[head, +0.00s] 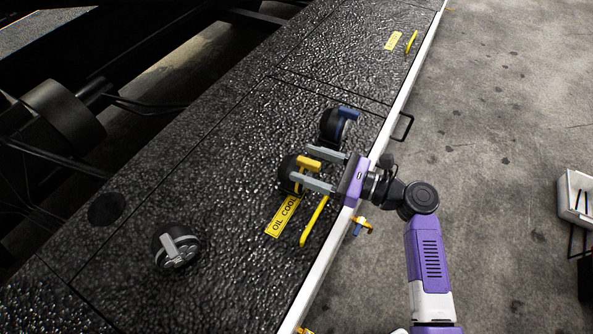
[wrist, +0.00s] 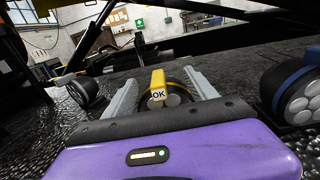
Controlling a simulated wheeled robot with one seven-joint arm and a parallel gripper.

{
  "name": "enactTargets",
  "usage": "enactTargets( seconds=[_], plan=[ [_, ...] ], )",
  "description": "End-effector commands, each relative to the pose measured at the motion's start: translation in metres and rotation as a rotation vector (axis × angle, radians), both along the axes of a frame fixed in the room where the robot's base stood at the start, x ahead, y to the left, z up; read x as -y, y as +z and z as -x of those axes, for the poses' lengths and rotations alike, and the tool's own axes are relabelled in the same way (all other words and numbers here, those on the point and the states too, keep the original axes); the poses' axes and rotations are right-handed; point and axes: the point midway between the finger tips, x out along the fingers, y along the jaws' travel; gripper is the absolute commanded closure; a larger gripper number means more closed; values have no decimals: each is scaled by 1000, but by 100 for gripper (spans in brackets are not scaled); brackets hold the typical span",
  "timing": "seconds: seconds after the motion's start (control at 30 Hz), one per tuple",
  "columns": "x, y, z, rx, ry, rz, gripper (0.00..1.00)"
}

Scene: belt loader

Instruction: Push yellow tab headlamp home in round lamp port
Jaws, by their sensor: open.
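The yellow tab headlamp (head: 291,170) is a round black lamp with a yellow tab, sitting at the dark textured panel above the oil cooler label. In the wrist view its yellow tab (wrist: 158,84) carries an OK mark, and several round lenses show behind it. My gripper (head: 307,167) is open, with one finger on each side of the tab. Whether the fingers touch the lamp I cannot tell. A dark round opening (head: 107,209) lies in the panel at the left; I cannot tell if it is the round lamp port.
A blue tab lamp (head: 339,124) stands close above my gripper, and a grey tab lamp (head: 177,247) lies lower left. A yellow handle (head: 314,221) and the oil cooler label (head: 283,215) are just below. The concrete floor (head: 500,150) at right is mostly clear.

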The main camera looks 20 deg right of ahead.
Motion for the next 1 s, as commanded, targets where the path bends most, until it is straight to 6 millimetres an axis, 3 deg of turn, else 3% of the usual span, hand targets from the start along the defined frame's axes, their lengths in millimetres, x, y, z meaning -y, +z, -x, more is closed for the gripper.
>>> enactTargets(
  seconds=[0.3, 0.67, 1.0],
  plan=[
    [-5, 0, -5, 0, 1, 0, 34],
    [-5, -2, -5, -3, 0, 1, 100],
    [-5, -7, -3, -11, -2, 3, 100]
  ],
)
